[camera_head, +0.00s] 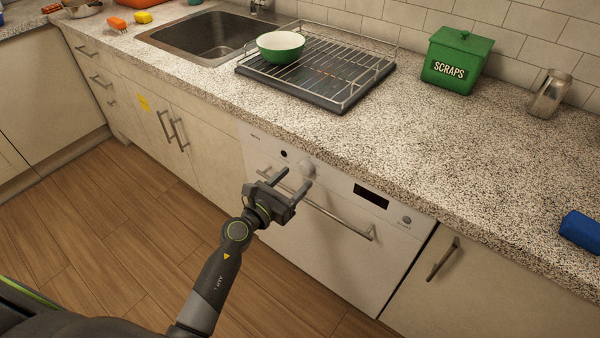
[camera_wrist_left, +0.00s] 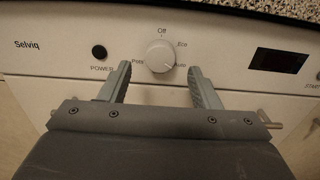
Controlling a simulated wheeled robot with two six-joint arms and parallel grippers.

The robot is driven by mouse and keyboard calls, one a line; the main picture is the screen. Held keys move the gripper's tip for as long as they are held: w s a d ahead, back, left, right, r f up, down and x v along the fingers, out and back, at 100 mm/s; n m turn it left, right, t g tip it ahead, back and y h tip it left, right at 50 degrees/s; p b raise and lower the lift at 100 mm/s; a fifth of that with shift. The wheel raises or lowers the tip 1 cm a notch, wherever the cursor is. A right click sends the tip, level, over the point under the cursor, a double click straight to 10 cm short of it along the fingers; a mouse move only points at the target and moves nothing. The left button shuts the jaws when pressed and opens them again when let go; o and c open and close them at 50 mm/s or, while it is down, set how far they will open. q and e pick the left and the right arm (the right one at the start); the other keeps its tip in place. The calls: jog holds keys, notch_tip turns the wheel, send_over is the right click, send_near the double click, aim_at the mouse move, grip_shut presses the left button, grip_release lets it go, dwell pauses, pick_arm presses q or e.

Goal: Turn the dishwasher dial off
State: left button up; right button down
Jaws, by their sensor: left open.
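The dishwasher (camera_head: 330,240) has a white front with a control strip along its top. Its round white dial (camera_head: 307,167) sits left of the display and also shows in the left wrist view (camera_wrist_left: 160,55). "Off" is printed above the dial, "Eco" at its upper right, with other labels lower left and lower right. I cannot tell surely where its pointer is. My left gripper (camera_head: 296,178) is open and empty in front of the dial. In the left wrist view its fingertips (camera_wrist_left: 160,69) lie to either side of and slightly below the dial, apparently apart from it. My right gripper is not in view.
The dishwasher handle (camera_head: 340,221) runs below the dial, partly behind my gripper. A black power button (camera_wrist_left: 99,52) is left of the dial and a dark display (camera_wrist_left: 278,60) right. The counter edge overhangs above. A rack (camera_head: 345,75) with a bowl (camera_head: 281,45) stands on top.

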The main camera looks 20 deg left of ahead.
aim_at(304, 170)
pick_arm(q)
jog(key=shift+x, duration=1.65)
jog(key=c, duration=1)
jog(key=shift+n, duration=0.3)
